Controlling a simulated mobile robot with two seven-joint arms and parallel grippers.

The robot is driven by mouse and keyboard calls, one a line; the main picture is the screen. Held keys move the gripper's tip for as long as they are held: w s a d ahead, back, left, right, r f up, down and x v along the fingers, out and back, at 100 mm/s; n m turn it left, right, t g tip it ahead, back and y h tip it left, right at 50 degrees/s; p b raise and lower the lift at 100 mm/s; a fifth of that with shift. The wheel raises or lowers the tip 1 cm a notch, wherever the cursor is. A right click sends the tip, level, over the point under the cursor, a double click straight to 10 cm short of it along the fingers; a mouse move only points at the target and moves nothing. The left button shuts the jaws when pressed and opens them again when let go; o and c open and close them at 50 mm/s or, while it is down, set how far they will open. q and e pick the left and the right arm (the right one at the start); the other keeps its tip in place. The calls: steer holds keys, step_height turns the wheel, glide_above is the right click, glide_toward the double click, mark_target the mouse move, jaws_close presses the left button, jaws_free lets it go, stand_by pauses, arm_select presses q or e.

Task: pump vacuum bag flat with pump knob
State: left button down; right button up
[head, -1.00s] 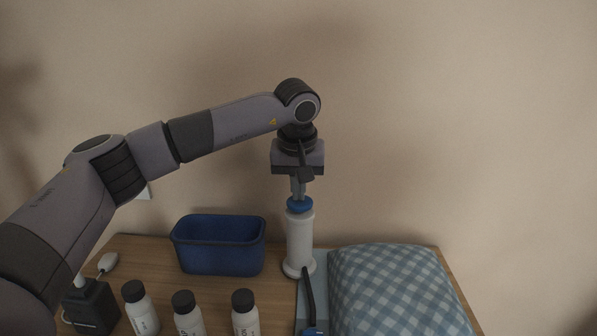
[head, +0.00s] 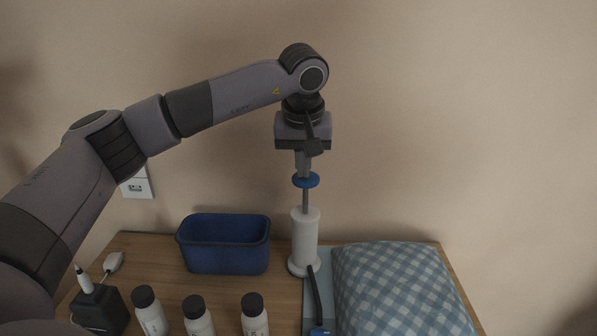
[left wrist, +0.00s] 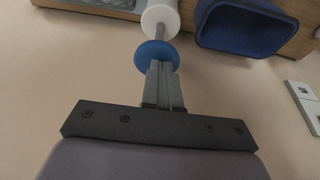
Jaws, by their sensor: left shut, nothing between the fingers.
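The white pump (head: 305,240) stands upright on the table, its grey rod drawn well out of the top. The blue pump knob (head: 306,180) sits on the rod's upper end and also shows in the left wrist view (left wrist: 155,54). My left gripper (head: 303,171) points down directly above the knob. Its fingers are shut together, with the tips at the knob's top; in the left wrist view (left wrist: 161,75) they overlap the disc. The blue checked vacuum bag (head: 395,290) lies puffed up right of the pump. A dark hose (head: 315,292) runs from the pump to a blue fitting (head: 319,331). My right gripper is out of view.
A blue bin (head: 225,245) stands left of the pump. Several white bottles with black caps (head: 198,315) line the front. A dark box (head: 100,310) with a white-tipped item stands at the left. A wall socket (head: 137,187) is behind my arm.

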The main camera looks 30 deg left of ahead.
arm_select(q)
steer(key=v, duration=0.8)
steer(key=shift+d, duration=0.25)
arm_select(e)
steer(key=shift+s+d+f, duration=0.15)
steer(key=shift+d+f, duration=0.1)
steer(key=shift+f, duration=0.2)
arm_select(q)
steer(key=shift+a, duration=0.1)
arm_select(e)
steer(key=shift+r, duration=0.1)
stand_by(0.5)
